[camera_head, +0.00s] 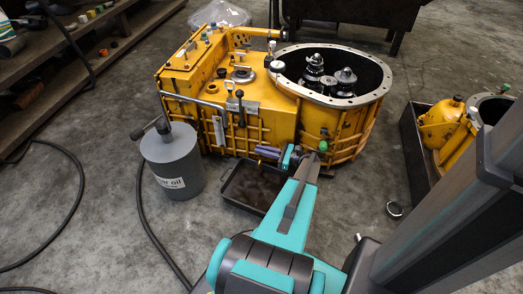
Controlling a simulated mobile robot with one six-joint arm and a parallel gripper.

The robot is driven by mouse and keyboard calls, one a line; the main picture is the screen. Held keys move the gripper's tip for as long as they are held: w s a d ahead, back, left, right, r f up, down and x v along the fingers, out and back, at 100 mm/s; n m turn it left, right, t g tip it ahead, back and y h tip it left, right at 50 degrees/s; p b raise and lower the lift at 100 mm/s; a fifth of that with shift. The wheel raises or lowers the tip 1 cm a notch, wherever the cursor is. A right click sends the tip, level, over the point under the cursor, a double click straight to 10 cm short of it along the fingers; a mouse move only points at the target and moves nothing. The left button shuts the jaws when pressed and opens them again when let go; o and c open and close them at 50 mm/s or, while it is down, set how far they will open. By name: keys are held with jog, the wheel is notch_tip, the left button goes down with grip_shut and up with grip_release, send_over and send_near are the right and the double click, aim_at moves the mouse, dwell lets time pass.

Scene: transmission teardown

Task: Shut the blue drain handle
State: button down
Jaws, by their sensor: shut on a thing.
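The yellow transmission housing (262,112) stands on the floor with its round top opening at the right. The blue drain handle (267,152) shows as a small bluish bar low on its front side, above the black drain pan (226,195). My gripper (284,157) reaches in from below right and is shut on the handle at the housing's front. The exact grip and the drain valve are small and partly hidden by my gripper and arm.
A grey oil can (174,165) stands to the left of the pan. A dark hose (80,190) curves over the floor at the left. A crate (412,155) with yellow parts stands at the right. A shelf (45,85) is at the upper left. The floor in front of the can is mostly clear.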

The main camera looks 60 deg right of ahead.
jog(key=shift+w+y, duration=0.1)
jog(key=shift+y, duration=0.2)
jog(key=c, duration=1.8)
grip_release()
jog(key=shift+p+v, duration=0.4)
jog(key=shift+v, duration=0.5)
jog(key=p+v, duration=0.3)
jog(key=v, duration=0.9)
jog(key=shift+r, duration=0.1)
